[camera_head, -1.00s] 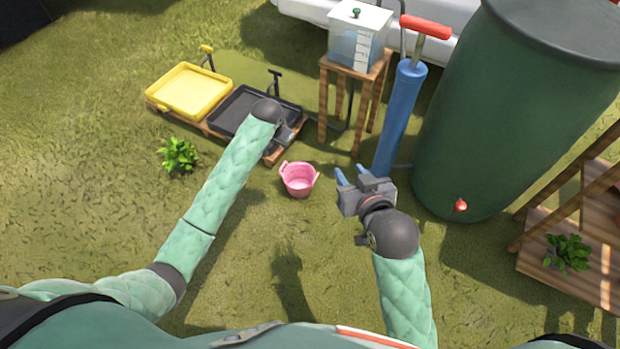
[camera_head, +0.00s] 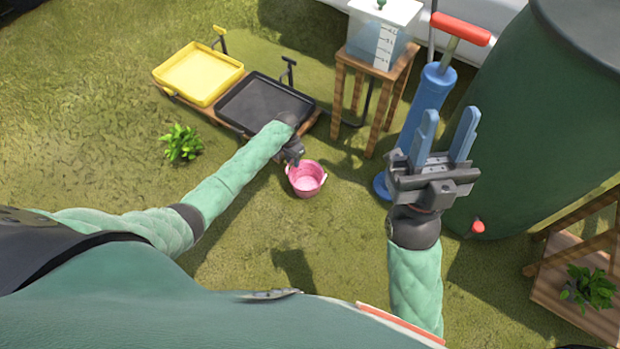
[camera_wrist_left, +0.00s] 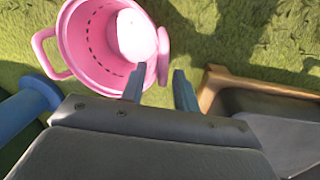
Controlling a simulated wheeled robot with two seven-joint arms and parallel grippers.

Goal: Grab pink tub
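The pink tub (camera_head: 306,180) stands upright on the grass in the middle of the head view. In the left wrist view the tub (camera_wrist_left: 84,50) shows its open top and two side handles. My left gripper (camera_wrist_left: 160,88) is open, with one finger overlapping the tub's near rim and the other outside it, near one handle; I cannot tell whether it touches. In the head view my left gripper (camera_head: 291,156) is mostly hidden by its own wrist, just left of the tub. My right gripper (camera_head: 444,135) is open and empty, raised in front of the blue pump.
A black tray (camera_head: 250,98) and a yellow tray (camera_head: 198,70) lie on a low pallet behind left. A wooden stand (camera_head: 372,70), a blue pump (camera_head: 428,100) and a green barrel (camera_head: 560,130) stand right. Open grass lies in front of the tub.

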